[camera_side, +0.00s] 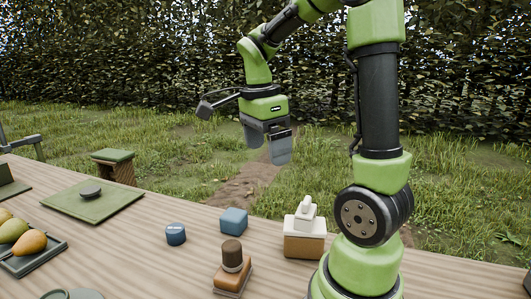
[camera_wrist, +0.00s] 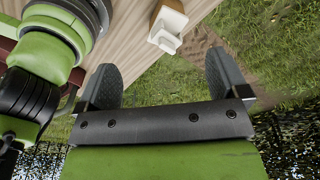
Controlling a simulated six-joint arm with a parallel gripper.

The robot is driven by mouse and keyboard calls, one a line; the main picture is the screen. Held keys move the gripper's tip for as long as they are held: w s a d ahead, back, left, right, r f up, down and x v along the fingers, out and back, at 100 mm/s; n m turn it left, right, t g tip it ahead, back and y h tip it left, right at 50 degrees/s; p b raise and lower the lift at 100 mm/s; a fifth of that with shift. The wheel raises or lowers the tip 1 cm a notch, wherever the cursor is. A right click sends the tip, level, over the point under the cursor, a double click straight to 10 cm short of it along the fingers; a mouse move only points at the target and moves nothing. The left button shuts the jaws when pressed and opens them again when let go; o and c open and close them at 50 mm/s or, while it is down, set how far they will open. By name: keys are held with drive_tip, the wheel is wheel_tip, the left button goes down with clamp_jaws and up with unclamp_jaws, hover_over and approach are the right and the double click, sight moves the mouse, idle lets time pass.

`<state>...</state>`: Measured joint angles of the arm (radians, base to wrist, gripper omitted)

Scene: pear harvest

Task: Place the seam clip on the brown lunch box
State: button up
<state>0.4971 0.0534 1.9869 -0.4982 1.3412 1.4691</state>
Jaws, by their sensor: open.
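My gripper (camera_side: 268,150) hangs in the air above and behind the table, fingers pointing down, open and empty. In the wrist view my gripper (camera_wrist: 163,72) has its two grey fingers wide apart with nothing between them. A brown box with a white top (camera_side: 304,245), likely the brown lunch box, stands on the table below and right of the gripper. A small white stepped piece (camera_side: 305,213) sits on its top; it may be the seam clip, but I cannot tell for sure. The box (camera_wrist: 170,14) and white piece (camera_wrist: 165,40) also show in the wrist view.
A blue block (camera_side: 233,221), a round blue piece (camera_side: 176,234) and an orange-brown block (camera_side: 232,276) with a dark brown knob stand left of the box. A green board (camera_side: 110,204) with a dark disc and a tray (camera_side: 50,256) of pears lie further left.

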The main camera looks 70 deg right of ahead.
drive_tip(key=s+a+r+n+t+y, duration=0.1)
drive_tip(key=s+a+r+n+t, duration=0.1)
drive_tip(key=a+n+t, duration=0.2)
drive_tip(key=s+a+r+n+t+y, duration=0.2)
drive_tip(key=a+n+t, duration=0.2)
drive_tip(key=a+n, duration=0.7)
drive_tip(key=n, duration=0.7)
drive_tip(key=shift+s, duration=0.25)
